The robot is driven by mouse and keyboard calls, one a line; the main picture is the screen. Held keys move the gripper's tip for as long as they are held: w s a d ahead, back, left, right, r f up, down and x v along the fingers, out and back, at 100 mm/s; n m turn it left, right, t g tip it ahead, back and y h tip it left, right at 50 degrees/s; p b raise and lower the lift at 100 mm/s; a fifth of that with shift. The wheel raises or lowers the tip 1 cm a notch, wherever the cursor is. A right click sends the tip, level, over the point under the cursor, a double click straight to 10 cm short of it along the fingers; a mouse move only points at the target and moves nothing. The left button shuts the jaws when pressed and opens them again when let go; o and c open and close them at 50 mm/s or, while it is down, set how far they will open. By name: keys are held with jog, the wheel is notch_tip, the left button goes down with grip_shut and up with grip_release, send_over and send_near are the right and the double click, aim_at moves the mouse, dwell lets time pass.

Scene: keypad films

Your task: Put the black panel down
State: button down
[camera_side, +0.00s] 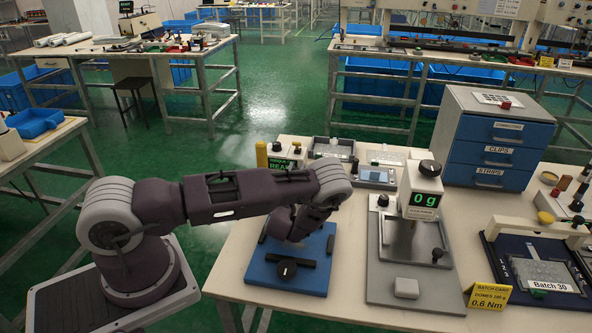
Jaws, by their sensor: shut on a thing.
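My gripper (293,238) points down over the back half of a blue fixture board (262,271) near the table's left front. It is shut on the black panel, which is mostly hidden behind my wrist and too dark to make out. I cannot tell whether the panel touches the board.
A grey press-like stand with a "0 g" display (424,200) stands right of the board, with a pale block (406,288) on its base. Blue drawers (497,152) stand at the back right. A yellow card (488,296) and a "Batch 30" tray (548,275) lie farther right.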

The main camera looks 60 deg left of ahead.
jog(key=shift+f, duration=0.5)
jog(key=c, duration=1.2)
grip_release()
notch_tip(320, 180, up, 9)
jog(key=s+a+r+n+g+y, duration=0.35)
jog(key=s+r+n+g, duration=0.45)
jog(key=s+r+n, duration=0.35)
jog(key=s+d+r+n+g+h, duration=0.1)
jog(key=s+d+n+g, duration=0.15)
jog(key=s+n, duration=0.2)
jog(key=s+d+r+n+g+h, duration=0.2)
jog(key=s+n+g, duration=0.15)
jog(key=s, duration=0.25)
jog(key=s+d+r+n+t+h, duration=0.1)
jog(key=s+d+n+t+h, duration=0.1)
jog(key=d, duration=0.7)
jog(key=s+d+r+n+t+h, duration=0.2)
jog(key=s+d+n+h, duration=0.1)
jog(key=d+h, duration=0.4)
jog(key=s+d+r+n+t+h, duration=0.2)
jog(key=s+d+h, duration=0.2)
jog(key=d, duration=0.7)
jog(key=shift+s+r+n+t, duration=0.25)
jog(key=shift+s+t, duration=0.1)
jog(key=shift+t, duration=0.05)
